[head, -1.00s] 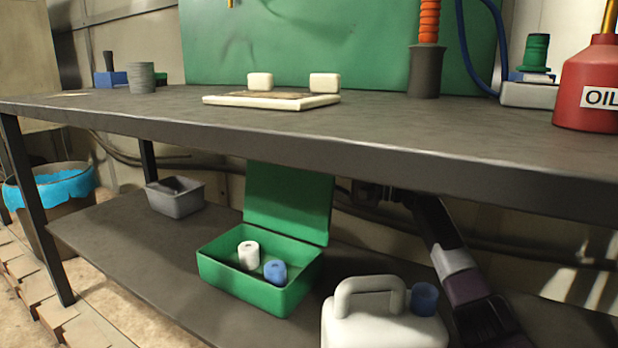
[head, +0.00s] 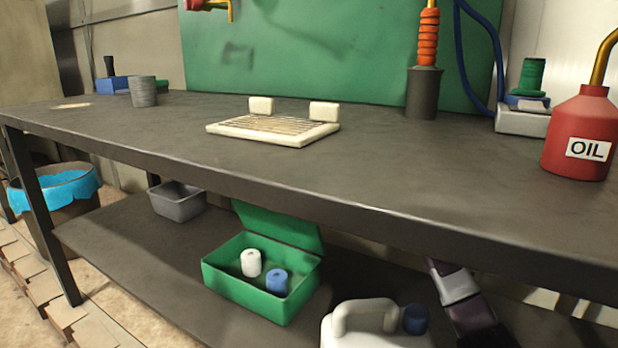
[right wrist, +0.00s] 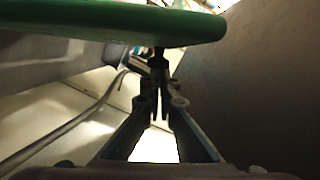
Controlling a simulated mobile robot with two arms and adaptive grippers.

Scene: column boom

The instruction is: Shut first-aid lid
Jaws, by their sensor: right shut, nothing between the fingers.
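The green first-aid box (head: 250,290) sits on the lower shelf, holding a white roll (head: 251,262) and a blue roll (head: 276,280). Its green lid (head: 285,228) is open and raised at the back of the box; the bench top hides its upper part. My right arm comes in behind the white jug, and its gripper is hidden in the head view. In the right wrist view the right gripper (right wrist: 160,112) is shut and empty, close to the lid's edge (right wrist: 120,25). I cannot tell whether they touch. My left gripper is not in view.
A white jug (head: 365,328) with a blue cap stands right of the box. A grey tray (head: 177,205) is at the shelf's back left. The bench top (head: 400,165) overhangs the shelf and carries a cream rack (head: 272,130) and a red oil can (head: 578,135).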

